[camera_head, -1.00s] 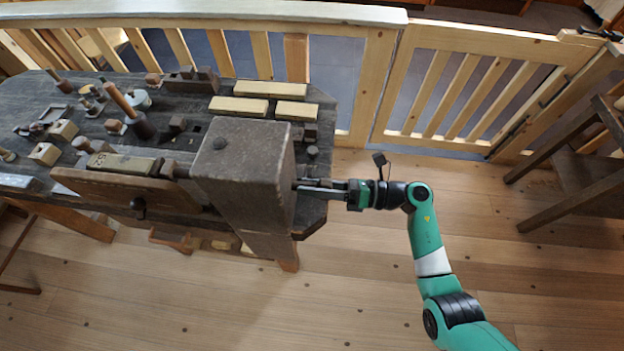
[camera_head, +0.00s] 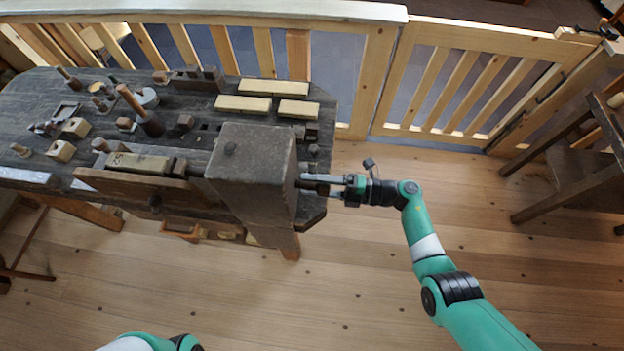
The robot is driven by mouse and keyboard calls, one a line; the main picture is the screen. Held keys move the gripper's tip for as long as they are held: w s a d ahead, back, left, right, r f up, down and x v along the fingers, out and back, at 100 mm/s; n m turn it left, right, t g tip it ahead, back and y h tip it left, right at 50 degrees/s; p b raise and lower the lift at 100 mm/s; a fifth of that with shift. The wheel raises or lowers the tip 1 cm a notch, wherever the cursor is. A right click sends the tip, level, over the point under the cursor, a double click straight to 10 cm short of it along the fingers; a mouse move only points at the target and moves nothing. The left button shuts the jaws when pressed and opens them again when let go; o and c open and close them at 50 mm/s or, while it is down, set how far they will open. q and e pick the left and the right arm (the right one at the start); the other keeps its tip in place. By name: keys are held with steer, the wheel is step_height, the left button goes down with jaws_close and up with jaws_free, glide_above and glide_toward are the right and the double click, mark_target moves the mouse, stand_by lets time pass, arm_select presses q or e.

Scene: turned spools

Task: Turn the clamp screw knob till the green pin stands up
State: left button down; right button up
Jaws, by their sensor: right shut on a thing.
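The large wooden block (camera_head: 252,160) of the clamp stands at the right end of the dark workbench. My right gripper (camera_head: 308,184) reaches in from the right against the block's right side, low down. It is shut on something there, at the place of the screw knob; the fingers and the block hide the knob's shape. I cannot make out a green pin for certain. My left gripper is not in view; only a piece of my left arm shows at the bottom edge.
Several small tools and wooden pieces lie on the workbench (camera_head: 205,105), among them pale wooden bars (camera_head: 242,103). A wooden railing (camera_head: 340,60) with a gate (camera_head: 480,80) runs behind. A dark wooden chair (camera_head: 570,165) stands at right. The floor in front is clear.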

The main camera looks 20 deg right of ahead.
steer(key=m+p, duration=0.1)
steer(key=m, duration=0.3)
steer(key=shift+r+m, duration=0.1)
steer(key=shift+m, duration=0.2)
steer(key=m+p, duration=0.1)
steer(key=m, duration=0.3)
steer(key=shift+m+p, duration=0.3)
steer(key=shift+m, duration=0.1)
steer(key=o, duration=1)
steer(key=shift+d, duration=0.1)
steer(key=o, duration=0.4)
steer(key=shift+s+d, duration=0.15)
steer(key=shift+d, duration=0.05)
steer(key=shift+c, duration=0.2)
steer(key=shift+a, duration=0.15)
steer(key=v, duration=1.1)
steer(key=shift+d+p, duration=0.25)
steer(key=shift+p, duration=0.05)
